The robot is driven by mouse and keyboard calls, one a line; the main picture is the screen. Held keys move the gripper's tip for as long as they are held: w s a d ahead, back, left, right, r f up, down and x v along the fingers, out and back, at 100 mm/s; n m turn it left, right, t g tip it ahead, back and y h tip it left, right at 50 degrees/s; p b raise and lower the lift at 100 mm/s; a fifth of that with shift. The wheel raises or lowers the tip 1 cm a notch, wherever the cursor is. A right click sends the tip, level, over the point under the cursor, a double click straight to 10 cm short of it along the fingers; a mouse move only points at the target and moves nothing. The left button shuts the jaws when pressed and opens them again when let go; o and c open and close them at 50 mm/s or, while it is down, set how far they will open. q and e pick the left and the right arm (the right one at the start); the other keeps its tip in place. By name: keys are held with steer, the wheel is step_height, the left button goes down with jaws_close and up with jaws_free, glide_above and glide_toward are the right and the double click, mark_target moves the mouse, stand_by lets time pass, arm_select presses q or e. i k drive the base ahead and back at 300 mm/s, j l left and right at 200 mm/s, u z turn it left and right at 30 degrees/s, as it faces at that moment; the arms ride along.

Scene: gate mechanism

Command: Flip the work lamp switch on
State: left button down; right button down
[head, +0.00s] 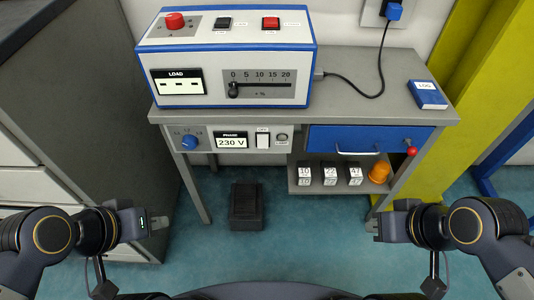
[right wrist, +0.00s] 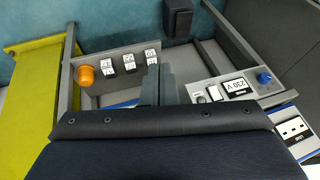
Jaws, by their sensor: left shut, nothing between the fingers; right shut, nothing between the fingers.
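A white rocker switch (head: 263,140) sits on the grey front panel of the bench, under a small label that seems to read OFF. A small round lamp-like part (head: 281,137) is just right of it. The switch also shows in the right wrist view (right wrist: 214,93), upside down. Which way the rocker is tilted is too small to tell. My left gripper (head: 158,223) is shut and empty, low and left of the bench. My right gripper (head: 378,228) is shut and empty, low and right, below the shelf. Both are well apart from the switch.
A 230 V display (head: 231,141) and blue knob (head: 189,142) are left of the switch. A blue drawer (head: 365,139) is right, above a shelf with labelled blocks and an orange lamp (head: 379,172). A black box (head: 246,205) stands on the floor. A grey cabinet (head: 80,120) is left.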

mark_target(262, 139)
steer(key=i+l, duration=0.3)
steer(key=l, duration=0.2)
steer(key=u, duration=1.65)
steer(key=l, duration=0.1)
